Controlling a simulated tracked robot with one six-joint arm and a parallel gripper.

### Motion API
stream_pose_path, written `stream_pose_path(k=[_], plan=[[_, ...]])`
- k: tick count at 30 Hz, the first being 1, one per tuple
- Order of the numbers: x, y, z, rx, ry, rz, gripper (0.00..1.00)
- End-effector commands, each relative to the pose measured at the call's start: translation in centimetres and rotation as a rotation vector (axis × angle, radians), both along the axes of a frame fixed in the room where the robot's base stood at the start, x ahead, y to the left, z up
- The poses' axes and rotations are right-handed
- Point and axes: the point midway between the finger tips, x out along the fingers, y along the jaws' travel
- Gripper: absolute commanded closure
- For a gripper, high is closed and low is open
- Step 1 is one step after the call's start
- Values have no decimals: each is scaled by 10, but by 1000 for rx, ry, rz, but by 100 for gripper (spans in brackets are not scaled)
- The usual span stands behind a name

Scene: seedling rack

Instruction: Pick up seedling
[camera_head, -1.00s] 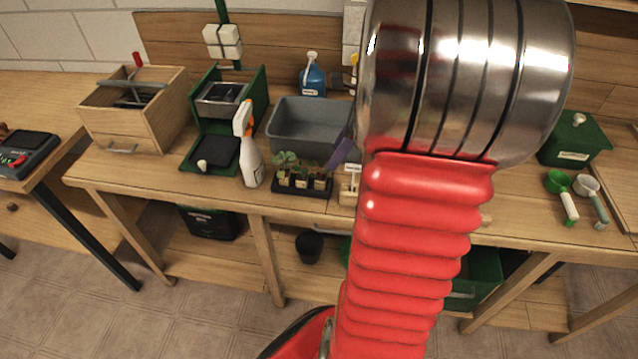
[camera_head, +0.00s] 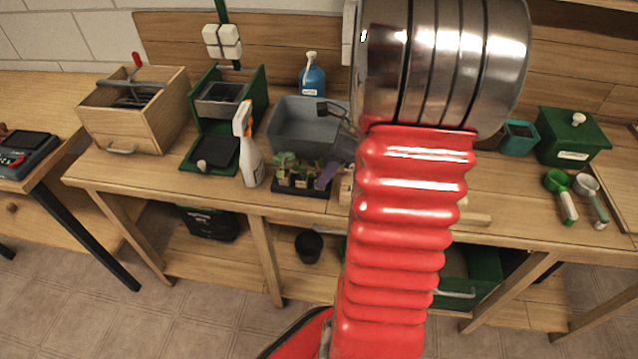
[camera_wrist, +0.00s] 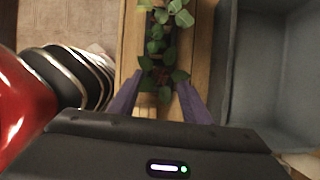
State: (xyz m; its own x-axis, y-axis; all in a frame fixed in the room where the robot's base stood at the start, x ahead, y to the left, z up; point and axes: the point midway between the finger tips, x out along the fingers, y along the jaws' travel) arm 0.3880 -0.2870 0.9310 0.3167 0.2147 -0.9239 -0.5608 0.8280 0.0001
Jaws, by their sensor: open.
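Several small green seedlings stand in a row in a black tray (camera_head: 300,191) near the front edge of the bench, in the head view. In the wrist view the row runs away from me. The nearest seedling (camera_wrist: 163,78) has broad leaves and lies between and just beyond my fingertips. My gripper (camera_wrist: 160,84) is open, with one purple finger on each side. In the head view a purple finger (camera_head: 326,176) shows at the right end of the tray. Whether the fingers touch the leaves or pot cannot be told.
A grey bin (camera_head: 290,125) stands right behind the tray, and its wall is close to my gripper's right in the wrist view. A white spray bottle (camera_head: 250,160) stands left of the tray.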

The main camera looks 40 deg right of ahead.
Motion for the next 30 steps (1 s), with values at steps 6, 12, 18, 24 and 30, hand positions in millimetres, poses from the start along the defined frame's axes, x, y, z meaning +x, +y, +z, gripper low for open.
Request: stream_pose_path(k=[6, 12, 18, 24, 30], plan=[[6, 4, -18, 1, 1, 0, 56], [7, 4, -18, 0, 0, 1, 56], [7, 4, -18, 0, 0, 1, 56], [7, 4, -18, 0, 0, 1, 60], [7, 4, -18, 0, 0, 1, 75]])
